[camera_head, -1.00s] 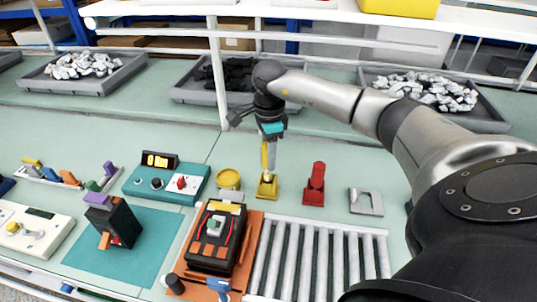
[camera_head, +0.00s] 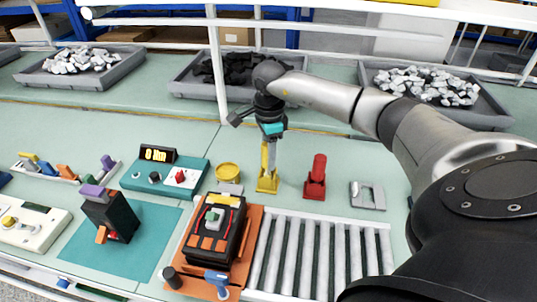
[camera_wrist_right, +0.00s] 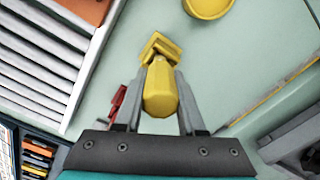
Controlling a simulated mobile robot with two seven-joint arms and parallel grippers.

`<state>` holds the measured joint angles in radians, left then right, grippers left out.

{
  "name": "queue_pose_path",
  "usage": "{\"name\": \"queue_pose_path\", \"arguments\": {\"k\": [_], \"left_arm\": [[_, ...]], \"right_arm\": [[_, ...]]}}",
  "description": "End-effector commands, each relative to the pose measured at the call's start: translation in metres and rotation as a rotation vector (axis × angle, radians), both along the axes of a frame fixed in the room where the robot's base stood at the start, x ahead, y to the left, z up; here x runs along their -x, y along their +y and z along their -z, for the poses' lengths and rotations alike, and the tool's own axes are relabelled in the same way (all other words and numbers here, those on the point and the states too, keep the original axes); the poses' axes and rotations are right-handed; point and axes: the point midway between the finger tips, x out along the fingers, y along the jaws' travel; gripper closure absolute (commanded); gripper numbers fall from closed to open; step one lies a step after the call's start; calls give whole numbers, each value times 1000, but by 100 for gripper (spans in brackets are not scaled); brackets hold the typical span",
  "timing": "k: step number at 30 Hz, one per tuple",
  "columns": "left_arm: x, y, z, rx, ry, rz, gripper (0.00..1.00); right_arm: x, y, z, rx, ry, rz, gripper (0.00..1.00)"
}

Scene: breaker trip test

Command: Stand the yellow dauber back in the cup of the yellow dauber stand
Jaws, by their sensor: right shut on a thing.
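The yellow dauber (camera_wrist_right: 160,94) is held between the fingers of my right gripper (camera_head: 269,142), which is shut on it. The dauber (camera_head: 268,158) points down, close to upright, directly over the yellow dauber stand (camera_head: 266,184). In the right wrist view the stand (camera_wrist_right: 160,47) shows just past the dauber's far end. The dauber's lower end meets the stand in the picture; I cannot tell whether it is inside the cup, which is hidden. My left gripper is not in view.
A red dauber stand (camera_head: 315,184) is close on the right, and a grey metal bracket (camera_head: 367,195) lies farther right. A yellow round pot (camera_head: 228,172) is close on the left. Rollers (camera_head: 315,255) and a black breaker (camera_head: 212,235) on an orange mat lie in front.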

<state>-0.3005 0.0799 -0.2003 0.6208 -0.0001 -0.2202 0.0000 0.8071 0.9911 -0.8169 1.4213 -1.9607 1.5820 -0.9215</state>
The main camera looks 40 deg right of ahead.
Motion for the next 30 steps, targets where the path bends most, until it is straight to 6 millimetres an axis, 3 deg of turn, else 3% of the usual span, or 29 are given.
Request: {"name": "queue_pose_path", "arguments": {"k": [25, 26, 30], "left_arm": [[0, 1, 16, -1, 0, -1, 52], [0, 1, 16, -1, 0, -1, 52], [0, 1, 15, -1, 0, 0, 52]], "right_arm": [[0, 0, 22, 0, 0, 0, 100], [0, 0, 21, 0, 0, 0, 58], [0, 0, 21, 0, 0, 0, 42]]}}
